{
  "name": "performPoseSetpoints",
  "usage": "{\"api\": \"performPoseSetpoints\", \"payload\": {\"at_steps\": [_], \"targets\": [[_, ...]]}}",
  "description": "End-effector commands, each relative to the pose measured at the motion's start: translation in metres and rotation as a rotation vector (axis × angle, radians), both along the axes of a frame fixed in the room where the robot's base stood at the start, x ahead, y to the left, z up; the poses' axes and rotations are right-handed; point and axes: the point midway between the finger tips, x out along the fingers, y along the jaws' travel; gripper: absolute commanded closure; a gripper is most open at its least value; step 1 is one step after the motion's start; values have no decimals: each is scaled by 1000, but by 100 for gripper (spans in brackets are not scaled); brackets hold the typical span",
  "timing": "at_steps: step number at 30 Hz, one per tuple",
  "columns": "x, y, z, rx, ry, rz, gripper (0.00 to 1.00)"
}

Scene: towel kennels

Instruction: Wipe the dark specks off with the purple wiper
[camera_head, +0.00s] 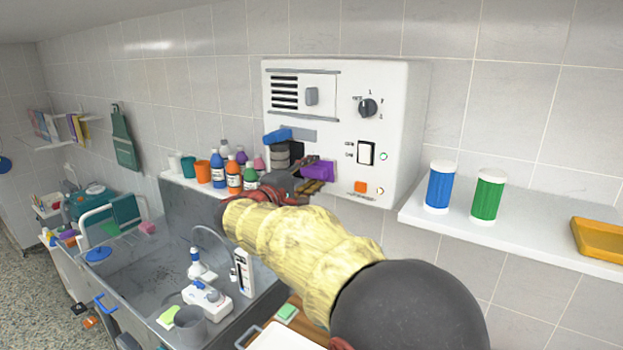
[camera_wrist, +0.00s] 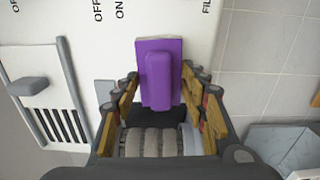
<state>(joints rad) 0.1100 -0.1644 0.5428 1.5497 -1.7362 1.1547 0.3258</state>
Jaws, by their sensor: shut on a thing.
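The purple wiper (camera_head: 318,170) is in front of the lower part of the white wall unit (camera_head: 330,85). My gripper (camera_head: 306,185) is shut on it, with my arm reaching up from the lower right. In the wrist view the wiper (camera_wrist: 160,75) sits between the fingers (camera_wrist: 158,90), its pale edge against the background of the unit's white face (camera_wrist: 190,20). I cannot tell whether it touches that face. I can make out no dark specks; my gripper and the wiper hide part of the unit's lower front.
The unit bears a dark knob (camera_head: 368,108), a switch (camera_head: 366,153) and a vent (camera_head: 285,92). A right shelf (camera_head: 530,230) holds a blue canister (camera_head: 440,188), a green canister (camera_head: 487,196) and a yellow tray (camera_head: 600,240). Several bottles stand left, above the sink (camera_head: 140,275).

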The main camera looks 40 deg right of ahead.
Motion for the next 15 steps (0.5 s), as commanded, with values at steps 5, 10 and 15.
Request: {"api": "performPoseSetpoints", "payload": {"at_steps": [5, 10, 15], "targets": [[-1, 0, 15, -2, -4, -1, 77], [-1, 1, 26, 0, -2, -1, 77], [-1, 1, 25, -1, -1, -1, 77]]}}
